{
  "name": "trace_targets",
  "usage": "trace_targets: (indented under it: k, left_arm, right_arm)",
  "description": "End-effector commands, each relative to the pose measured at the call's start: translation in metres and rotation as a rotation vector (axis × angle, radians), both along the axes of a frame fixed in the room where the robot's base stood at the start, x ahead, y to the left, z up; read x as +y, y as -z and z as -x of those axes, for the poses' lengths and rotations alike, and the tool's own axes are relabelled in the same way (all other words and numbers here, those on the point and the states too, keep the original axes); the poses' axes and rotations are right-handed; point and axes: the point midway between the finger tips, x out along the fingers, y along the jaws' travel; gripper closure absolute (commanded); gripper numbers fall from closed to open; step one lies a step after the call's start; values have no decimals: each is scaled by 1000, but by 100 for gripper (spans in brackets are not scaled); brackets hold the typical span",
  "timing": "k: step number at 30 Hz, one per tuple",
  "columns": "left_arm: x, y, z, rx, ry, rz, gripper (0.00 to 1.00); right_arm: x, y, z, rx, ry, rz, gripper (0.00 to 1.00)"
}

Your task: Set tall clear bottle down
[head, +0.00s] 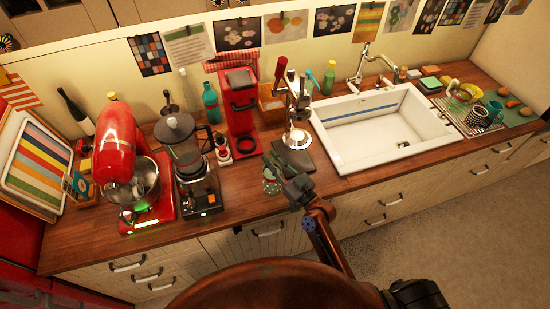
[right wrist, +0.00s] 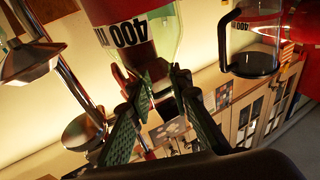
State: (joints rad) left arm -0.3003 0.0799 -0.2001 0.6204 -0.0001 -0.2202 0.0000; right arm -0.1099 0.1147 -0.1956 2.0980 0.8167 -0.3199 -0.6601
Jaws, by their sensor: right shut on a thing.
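The tall clear bottle (head: 270,183) is at the front edge of the wooden counter (head: 330,187), just left of my right gripper (head: 280,170). In the right wrist view the bottle (right wrist: 166,42) is see-through with a greenish edge and a "400" mark, and red shows through it. My right gripper (right wrist: 161,79) is shut on it with its green-padded fingers. The gripper partly hides the bottle in the head view. I cannot tell whether its base touches the counter. My left gripper is not in view.
A lever press (head: 298,140) stands close behind the gripper. The white sink (head: 375,135) is to the right. A narrow strip of counter lies bare in front of it.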

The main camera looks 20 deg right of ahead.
Motion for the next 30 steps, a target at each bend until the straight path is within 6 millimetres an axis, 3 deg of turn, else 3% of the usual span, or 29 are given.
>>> trace_targets:
  k: [1,2,9,20,30]
  left_arm:
    - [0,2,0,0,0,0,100]
    - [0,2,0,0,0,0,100]
    - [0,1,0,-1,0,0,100]
    - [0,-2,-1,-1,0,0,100]
    - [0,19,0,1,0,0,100]
  right_arm:
    - [0,0,0,-4,0,-1,100]
    - [0,3,0,1,0,0,80]
    - [0,2,0,1,0,0,64]
    - [0,-2,1,0,0,0,64]
    - [-26,13,59,3,-2,4,64]
